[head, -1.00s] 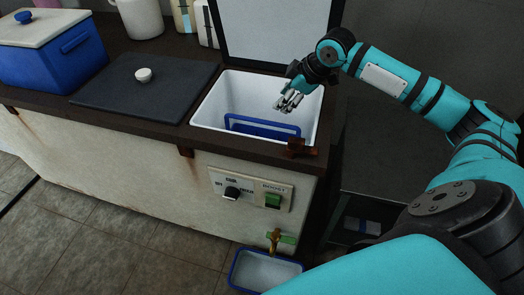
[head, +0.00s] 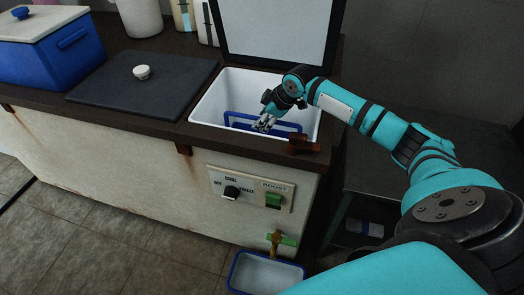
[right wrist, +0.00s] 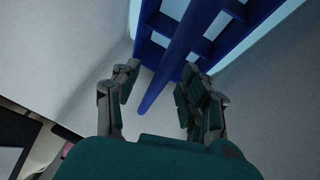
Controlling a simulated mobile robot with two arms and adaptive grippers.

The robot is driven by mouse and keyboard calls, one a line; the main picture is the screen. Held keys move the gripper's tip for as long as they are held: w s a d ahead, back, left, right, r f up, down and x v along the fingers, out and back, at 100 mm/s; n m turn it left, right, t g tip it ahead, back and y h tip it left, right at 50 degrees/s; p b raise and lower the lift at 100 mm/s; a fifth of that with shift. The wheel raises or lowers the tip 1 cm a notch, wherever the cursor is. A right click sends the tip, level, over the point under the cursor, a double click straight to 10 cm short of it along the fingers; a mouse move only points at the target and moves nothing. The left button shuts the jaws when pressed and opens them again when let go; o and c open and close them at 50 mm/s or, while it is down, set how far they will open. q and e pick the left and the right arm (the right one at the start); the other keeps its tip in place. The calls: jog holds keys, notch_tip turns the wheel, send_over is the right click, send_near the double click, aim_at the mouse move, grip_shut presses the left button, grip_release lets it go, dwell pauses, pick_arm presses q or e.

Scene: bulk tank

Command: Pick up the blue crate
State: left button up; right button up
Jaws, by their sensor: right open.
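The blue crate (head: 241,115) sits down inside the white-lined open tank (head: 208,105), and its upper bar shows above the darker part below. In the right wrist view the blue crate (right wrist: 170,62) shows as a long bar with a slatted grid behind it. My right gripper (head: 264,124) reaches down into the tank at the crate's bar. In the right wrist view my right gripper (right wrist: 157,90) has its fingers apart, with the bar's near end between them; I cannot tell if they touch it. My left gripper is not in view.
The raised lid (head: 275,30) stands behind the tank opening. A dark closed lid (head: 145,85) with a white knob lies to the left. A blue box (head: 55,50) stands at the far left. A brown latch (head: 303,144) sits on the front rim. A blue-rimmed basin (head: 265,272) is below the tap.

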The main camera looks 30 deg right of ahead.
jog(key=shift+w+a+f, duration=0.1)
jog(key=shift+w+f, duration=0.15)
jog(key=shift+f, duration=0.15)
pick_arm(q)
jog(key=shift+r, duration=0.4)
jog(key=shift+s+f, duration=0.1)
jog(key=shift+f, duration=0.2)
pick_arm(e)
jog(key=shift+f, duration=0.1)
pick_arm(q)
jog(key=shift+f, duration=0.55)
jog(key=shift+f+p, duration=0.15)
jog(key=shift+p, duration=0.15)
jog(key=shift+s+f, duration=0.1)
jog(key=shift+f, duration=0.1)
pick_arm(e)
jog(key=shift+f, duration=0.1)
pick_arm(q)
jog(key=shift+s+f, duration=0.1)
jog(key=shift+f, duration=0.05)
